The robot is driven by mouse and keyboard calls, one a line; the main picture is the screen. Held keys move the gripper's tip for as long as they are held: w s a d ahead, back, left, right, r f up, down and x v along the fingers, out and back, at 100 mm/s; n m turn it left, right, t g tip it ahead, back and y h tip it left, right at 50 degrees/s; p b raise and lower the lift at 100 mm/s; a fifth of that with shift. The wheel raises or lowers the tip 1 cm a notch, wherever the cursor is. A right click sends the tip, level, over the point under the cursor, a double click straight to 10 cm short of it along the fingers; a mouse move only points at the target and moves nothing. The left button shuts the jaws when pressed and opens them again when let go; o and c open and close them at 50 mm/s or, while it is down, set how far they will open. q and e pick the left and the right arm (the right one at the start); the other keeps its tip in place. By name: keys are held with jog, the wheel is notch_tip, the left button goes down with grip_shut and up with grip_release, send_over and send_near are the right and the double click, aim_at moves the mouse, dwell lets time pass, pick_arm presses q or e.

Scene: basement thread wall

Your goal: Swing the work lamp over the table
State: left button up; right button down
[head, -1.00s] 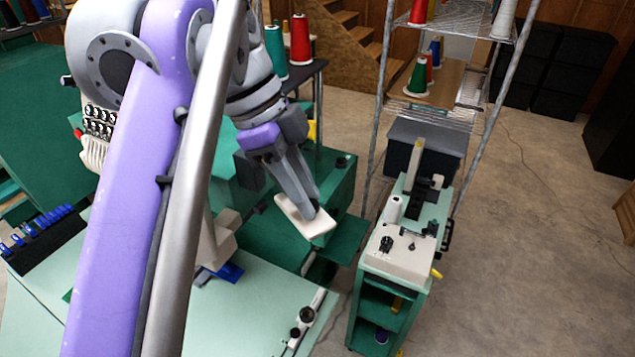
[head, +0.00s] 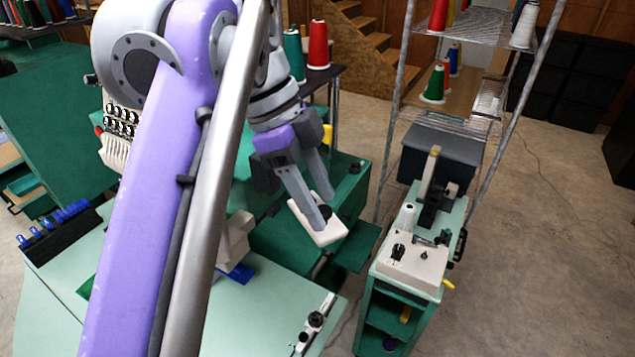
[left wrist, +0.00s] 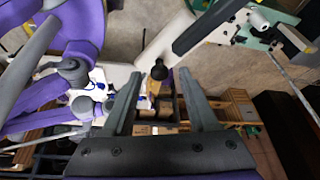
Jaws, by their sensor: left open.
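A cream, flat bar that looks like the work lamp's head (head: 318,231) hangs over the gap beyond the pale green table (head: 262,303) in the head view. A dark knob stands on it. My left gripper (head: 323,211) points down at the bar with its two grey fingers apart. In the left wrist view the knob (left wrist: 159,71) shows between the fingertips of my left gripper (left wrist: 159,78), with the pale lamp arm (left wrist: 162,43) behind it. I cannot tell whether the fingers touch the knob. The rest of the lamp is hidden by my arm. My right gripper is not in view.
A green cart (head: 406,296) with a cream control top stands to the right. A wire rack (head: 470,60) with thread cones is behind it. A dark green machine stand (head: 300,245) is under the gripper. Open concrete floor (head: 540,230) lies at the right.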

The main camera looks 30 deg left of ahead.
pick_arm(q)
notch_tip(320, 180, up, 10)
dwell(0.5)
jog(key=shift+f, duration=0.15)
